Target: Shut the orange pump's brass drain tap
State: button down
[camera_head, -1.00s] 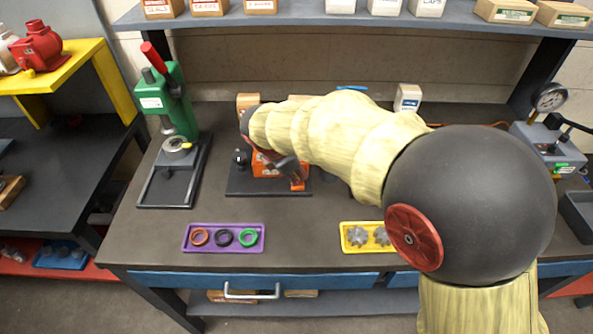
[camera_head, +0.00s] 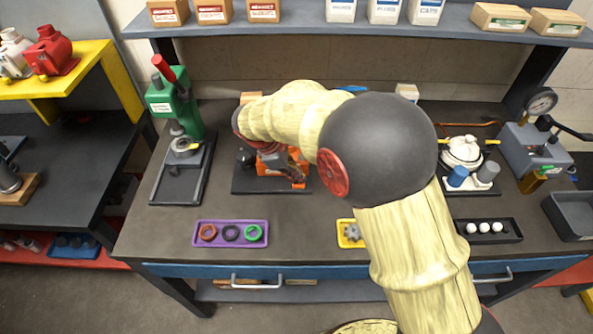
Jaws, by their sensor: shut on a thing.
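The orange pump (camera_head: 271,167) stands on a dark base plate (camera_head: 250,187) at the back of the bench, left of the middle. A dark round knob or motor part (camera_head: 247,158) is at its left. My gripper (camera_head: 294,170) is down at the pump's front right side, small and dark in this view. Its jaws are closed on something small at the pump. The brass drain tap cannot be made out; my fingers and wrist cover that area. My pale sleeved arm hides the upper part of the pump.
A green press (camera_head: 176,105) stands left of the pump. A purple tray (camera_head: 231,233) with rings and a yellow tray (camera_head: 346,240) lie in front. At right are a white pump (camera_head: 461,151), a dark tray with white balls (camera_head: 506,231) and a gauge unit (camera_head: 534,150). A shelf (camera_head: 300,32) runs above.

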jog(key=shift+w+r, duration=0.15)
jog(key=c, duration=1.9)
grip_release()
jog(key=v, duration=1.2)
